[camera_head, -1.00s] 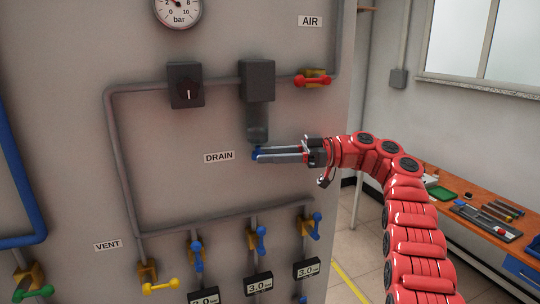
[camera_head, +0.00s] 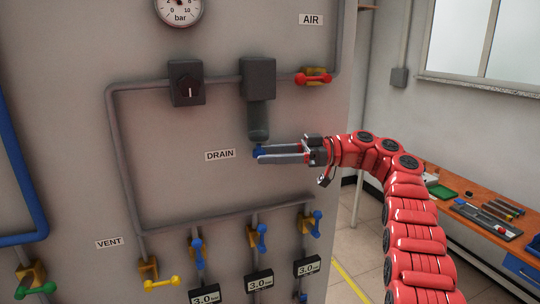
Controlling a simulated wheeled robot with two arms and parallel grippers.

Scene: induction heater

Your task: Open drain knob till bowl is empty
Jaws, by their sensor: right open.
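The drain knob (camera_head: 258,152) is a small blue knob under the grey bowl (camera_head: 259,133), beside the DRAIN label (camera_head: 220,155). The bowl hangs below a dark grey housing (camera_head: 258,79) on the panel. My right gripper (camera_head: 261,153) is open, with its two long fingers pointing left at the drain knob. The fingertips are at the knob and partly cover it; I cannot tell whether they touch it. The liquid level in the bowl cannot be made out. My left gripper is not in view.
A red-handled valve (camera_head: 313,78) sits right of the housing. Below are several blue-handled valves (camera_head: 261,237) with displays and a yellow vent valve (camera_head: 161,283). A pressure gauge (camera_head: 179,10) is above. A workbench (camera_head: 470,205) with tools stands at right.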

